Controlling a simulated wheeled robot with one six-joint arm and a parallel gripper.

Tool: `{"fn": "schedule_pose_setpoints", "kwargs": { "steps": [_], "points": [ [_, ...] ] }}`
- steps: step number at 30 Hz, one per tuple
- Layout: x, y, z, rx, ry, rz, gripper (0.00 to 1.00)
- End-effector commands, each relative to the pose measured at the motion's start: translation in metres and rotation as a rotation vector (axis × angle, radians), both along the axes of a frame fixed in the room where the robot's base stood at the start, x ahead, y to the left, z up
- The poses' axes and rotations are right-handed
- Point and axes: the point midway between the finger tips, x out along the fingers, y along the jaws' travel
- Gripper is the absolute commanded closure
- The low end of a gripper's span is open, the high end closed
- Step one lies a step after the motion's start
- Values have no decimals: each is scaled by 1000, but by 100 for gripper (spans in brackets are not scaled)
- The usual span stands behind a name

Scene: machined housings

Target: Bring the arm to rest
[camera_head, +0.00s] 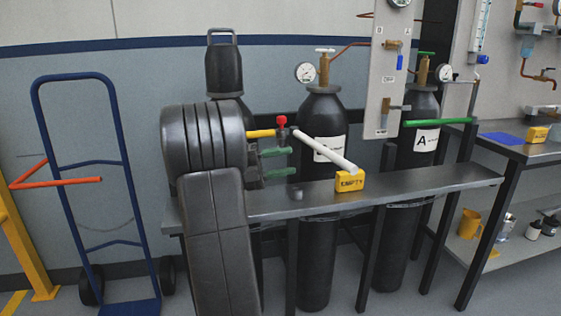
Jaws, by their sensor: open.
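My arm (215,230) shows as large dark grey links at the left of the middle, in front of the bench. My gripper (291,162) seems to be the dark block at the arm's right side with two greenish fingers pointing right. The fingers are apart with nothing visible between them. They are over the left end of the bench, below a yellow and white bar (328,152) with a red knob. Whether they touch anything is not clear.
A metal bench (430,187) carries a yellow block (350,181). Black gas cylinders (323,120) stand behind it, beside an upright panel (388,75). A blue hand truck (92,160) stands left. A second table (520,150) is at right.

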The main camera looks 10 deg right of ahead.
Motion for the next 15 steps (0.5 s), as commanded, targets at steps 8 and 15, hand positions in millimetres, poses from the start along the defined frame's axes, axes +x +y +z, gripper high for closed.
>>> {"fn": "schedule_pose_setpoints", "kwargs": {
  "steps": [8,15],
  "points": [
    [-5,-29,7,0,-1,-4,59],
    [-10,-76,17,-1,0,-4,59]
  ]
}}
